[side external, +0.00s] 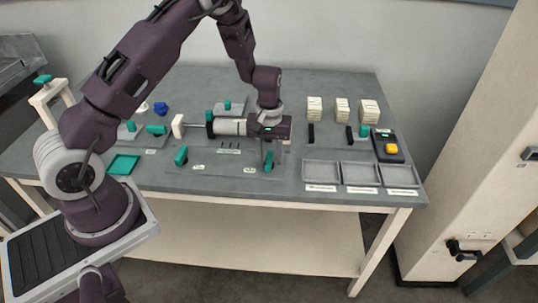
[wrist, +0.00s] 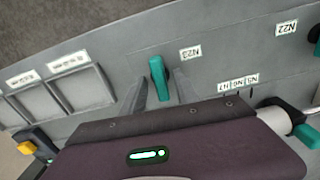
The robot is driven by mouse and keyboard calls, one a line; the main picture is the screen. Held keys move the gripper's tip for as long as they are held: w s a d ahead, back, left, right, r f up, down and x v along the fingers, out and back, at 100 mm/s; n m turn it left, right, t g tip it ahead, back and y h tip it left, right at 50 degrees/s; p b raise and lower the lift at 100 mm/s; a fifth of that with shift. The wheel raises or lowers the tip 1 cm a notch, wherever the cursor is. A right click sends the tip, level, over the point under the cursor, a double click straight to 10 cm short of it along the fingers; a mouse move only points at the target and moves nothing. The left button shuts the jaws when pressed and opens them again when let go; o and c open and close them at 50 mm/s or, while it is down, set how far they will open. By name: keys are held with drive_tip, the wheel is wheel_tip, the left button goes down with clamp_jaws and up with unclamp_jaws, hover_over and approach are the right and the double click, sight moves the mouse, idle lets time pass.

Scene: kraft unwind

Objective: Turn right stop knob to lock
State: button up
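The right stop knob is a teal, elongated handle (side external: 268,161) near the front middle of the table, beside a small white label. In the wrist view the knob (wrist: 158,77) stands beside the label N23, between my fingertips. My gripper (side external: 272,151) points down over the knob. In the wrist view its two grey fingers (wrist: 159,92) are spread, one on each side of the knob, with gaps visible. I cannot tell how far down the fingers reach along it. A second teal knob (side external: 181,156) stands to the left, by label N22 in the wrist view (wrist: 316,38).
A white roll on a shaft (side external: 229,127) lies just left of my wrist. Three shallow grey trays (side external: 360,173) sit at the front right, with a yellow button box (side external: 388,147) behind them. Pale block stacks (side external: 342,109) stand at the back. A teal square tray (side external: 123,165) is at left.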

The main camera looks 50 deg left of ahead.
sight(269, 157)
wheel_tip(269, 157, up, 7)
idle(0.6)
drive_tip(key=shift+r, duration=0.1)
drive_tip(key=s+d+r+m+t+h, duration=0.1)
drive_tip(key=s+d+r+m, duration=0.15)
drive_tip(key=s+r, duration=0.45)
drive_tip(key=s+d+r+m+t, duration=0.1)
drive_tip(key=s+d+r+t, duration=0.15)
drive_tip(key=r, duration=0.85)
drive_tip(key=s+d+r+m+t, duration=0.1)
drive_tip(key=s+r+m, duration=0.1)
drive_tip(key=s, duration=0.6)
drive_tip(key=s+d+r+m+t+y, duration=0.1)
drive_tip(key=s+r+m, duration=0.2)
drive_tip(key=s, duration=0.6)
drive_tip(key=shift+s+d, duration=0.3)
drive_tip(key=shift+d, duration=0.1)
